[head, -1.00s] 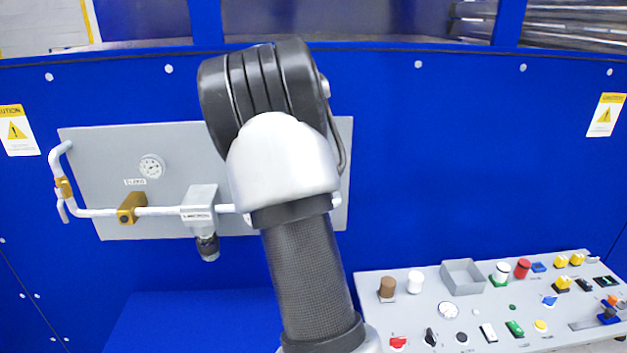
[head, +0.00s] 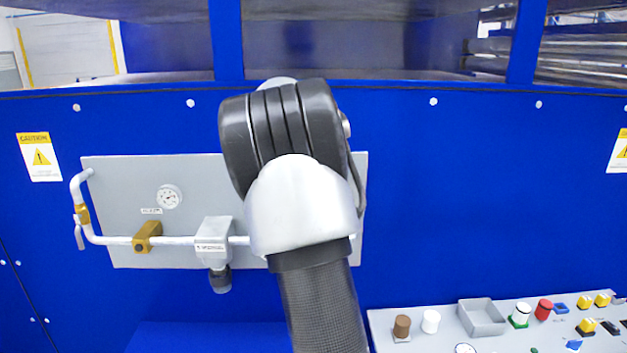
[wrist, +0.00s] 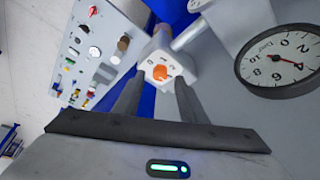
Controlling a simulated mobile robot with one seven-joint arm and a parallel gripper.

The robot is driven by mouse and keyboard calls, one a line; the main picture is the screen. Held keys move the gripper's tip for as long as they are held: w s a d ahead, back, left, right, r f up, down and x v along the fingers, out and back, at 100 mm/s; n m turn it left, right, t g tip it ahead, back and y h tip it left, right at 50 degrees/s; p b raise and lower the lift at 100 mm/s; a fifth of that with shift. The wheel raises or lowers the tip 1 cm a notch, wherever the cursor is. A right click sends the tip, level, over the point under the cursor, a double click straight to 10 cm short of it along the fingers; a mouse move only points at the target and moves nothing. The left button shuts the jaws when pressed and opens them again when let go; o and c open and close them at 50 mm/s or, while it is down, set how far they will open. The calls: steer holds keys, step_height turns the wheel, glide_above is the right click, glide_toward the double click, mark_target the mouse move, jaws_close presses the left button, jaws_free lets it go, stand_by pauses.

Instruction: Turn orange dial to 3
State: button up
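The orange dial (wrist: 160,73) sits on the end face of a pale valve block in the wrist view. I cannot tell whether the fingers touch anything. In the head view my arm hides the gripper, and the orange dial does not show.
A round gauge (wrist: 280,62) is close on the right in the wrist view. In the head view a grey wall plate (head: 120,190) carries a pipe, a brass fitting (head: 147,237) and a valve block (head: 213,240). A control panel (head: 440,343) with several knobs lies lower right.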

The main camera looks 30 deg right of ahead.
steer(key=v, duration=1.5)
steer(key=shift+r+p, duration=0.15)
steer(key=shift+p, duration=0.25)
steer(key=s+a+f+n+t+y, duration=0.2)
steer(key=s+a+f+n, duration=0.3)
steer(key=s+a+n, duration=0.3)
steer(key=s+a+f+n+t+y, duration=0.2)
steer(key=s+a+f+n, duration=0.3)
steer(key=s+a+n, duration=0.4)
steer(key=s+a+t, duration=0.1)
steer(key=s+a, duration=0.6)
steer(key=shift+s+a+f+y, duration=0.25)
steer(key=shift+s+f+y, duration=0.05)
steer(key=shift+s+f, duration=0.1)
